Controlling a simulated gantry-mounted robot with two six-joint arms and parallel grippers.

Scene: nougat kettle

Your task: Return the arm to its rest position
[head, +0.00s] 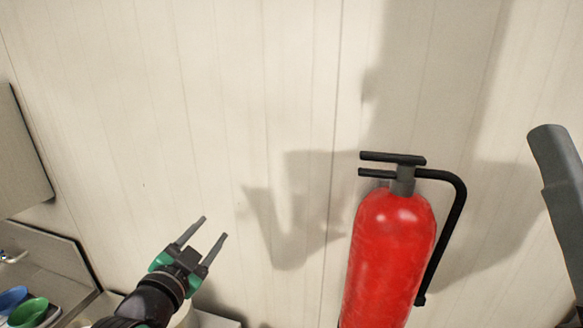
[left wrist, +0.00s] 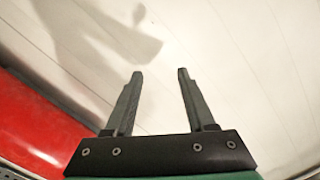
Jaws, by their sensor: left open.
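My left gripper (head: 215,229) is at the lower middle-left of the head view, with two grey fingers and green parts. It is open and empty, its fingers pointing up and to the right in front of the pale panelled wall. In the left wrist view the two fingers (left wrist: 160,75) stand apart with only wall between them. My right gripper is not in the head view.
A red fire extinguisher (head: 391,250) with a black handle and hose stands right of my left gripper; red also shows at the left wrist view's left edge (left wrist: 38,130). The wall (head: 120,120) is otherwise bare.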

